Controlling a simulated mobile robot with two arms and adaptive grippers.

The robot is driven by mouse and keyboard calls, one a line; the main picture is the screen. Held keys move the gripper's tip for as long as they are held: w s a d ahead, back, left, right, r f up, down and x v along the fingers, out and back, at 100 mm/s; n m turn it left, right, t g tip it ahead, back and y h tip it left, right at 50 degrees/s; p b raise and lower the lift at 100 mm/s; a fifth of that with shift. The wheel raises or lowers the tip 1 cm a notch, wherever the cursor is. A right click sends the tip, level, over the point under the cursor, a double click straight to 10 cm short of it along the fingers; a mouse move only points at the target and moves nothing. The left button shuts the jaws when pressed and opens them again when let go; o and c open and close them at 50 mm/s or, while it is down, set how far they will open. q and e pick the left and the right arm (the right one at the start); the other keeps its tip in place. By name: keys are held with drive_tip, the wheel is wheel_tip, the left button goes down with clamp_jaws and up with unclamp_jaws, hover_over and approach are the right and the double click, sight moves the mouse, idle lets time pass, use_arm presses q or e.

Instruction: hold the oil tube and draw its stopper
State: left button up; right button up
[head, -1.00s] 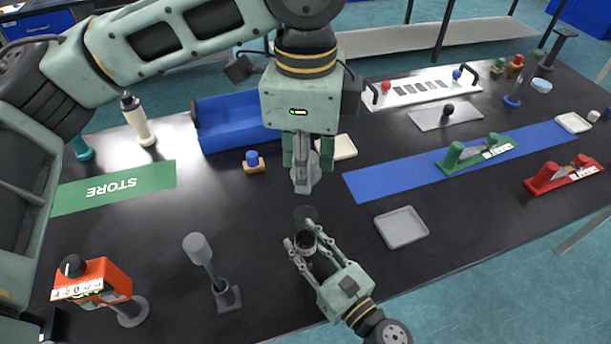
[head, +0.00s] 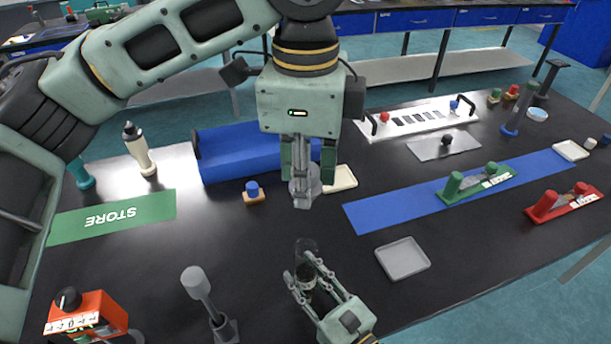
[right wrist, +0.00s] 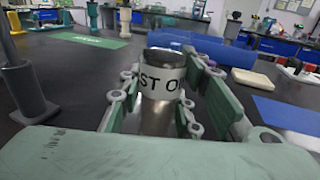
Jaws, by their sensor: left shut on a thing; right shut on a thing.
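In the right wrist view the oil tube (right wrist: 162,95) is upright between the fingers, with a white label partly reading "ST O" and a dark top. My left gripper (head: 301,176) points down above the tube and is shut on a small grey piece, which looks like the stopper (head: 304,196). A clear gap separates this piece from the tube's top.
A grey tray (head: 403,259) is right of the tube. A grey post (head: 207,300) and an orange dial device (head: 88,318) stand front left. A green STORE mat (head: 150,205) is left.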

drive_tip(key=o, duration=1.3)
drive_tip(key=v, duration=1.2)
drive_tip(key=shift+s, duration=0.1)
